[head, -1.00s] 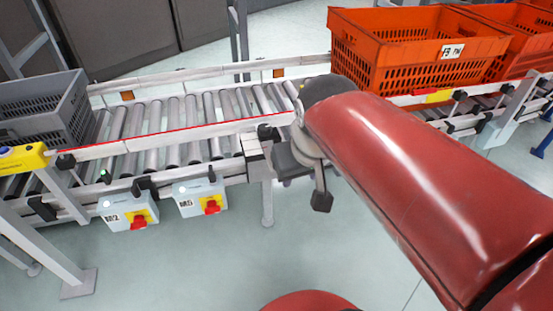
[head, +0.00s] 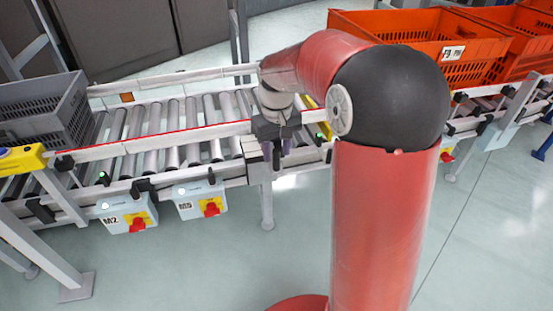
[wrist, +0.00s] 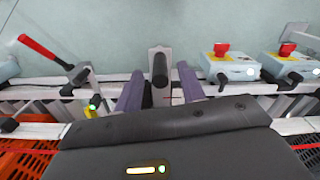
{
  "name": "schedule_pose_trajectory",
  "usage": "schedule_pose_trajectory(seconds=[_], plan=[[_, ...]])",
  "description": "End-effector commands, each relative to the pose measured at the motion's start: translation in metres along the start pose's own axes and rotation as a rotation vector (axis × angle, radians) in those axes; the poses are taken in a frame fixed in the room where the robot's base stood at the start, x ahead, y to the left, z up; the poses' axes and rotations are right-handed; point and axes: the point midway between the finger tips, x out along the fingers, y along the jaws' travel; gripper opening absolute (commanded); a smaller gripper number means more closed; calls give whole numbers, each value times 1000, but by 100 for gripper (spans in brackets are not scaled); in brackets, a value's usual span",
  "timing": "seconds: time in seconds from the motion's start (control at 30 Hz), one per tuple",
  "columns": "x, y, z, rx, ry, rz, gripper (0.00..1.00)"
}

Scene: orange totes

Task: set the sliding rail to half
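My gripper (head: 278,150) hangs fingers-down by the front edge of the roller conveyor, near its right end in the head view. In the wrist view my gripper (wrist: 159,72) is open, with its two purple fingers apart. A black cylindrical handle (wrist: 160,68) on a light grey bracket (wrist: 159,52) stands between the fingers in that view. I see gaps on both sides of the handle; contact does not show.
Two control boxes with red switches (head: 211,207) hang on the conveyor front, left of the gripper. A grey tote (head: 75,120) sits at the far left. Orange totes (head: 400,42) stand at the back right. A red-handled lever (wrist: 42,50) shows in the wrist view. Floor in front is clear.

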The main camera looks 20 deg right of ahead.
Motion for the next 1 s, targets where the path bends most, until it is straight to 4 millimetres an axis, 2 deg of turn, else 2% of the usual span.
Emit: schedule_pose_trajectory(seconds=[0.03, 0.2, 0.57, 0.87, 1.0], plan=[[10, 0, 1, 0, -3, -1, 40], [29, 0, 0, 1, -1, 0, 40], [35, 0, 0, 1, 1, 1, 40], [35, 0, 0, 1, 1, 1, 2], [35, 0, 0, 1, 1, 1, 0]])
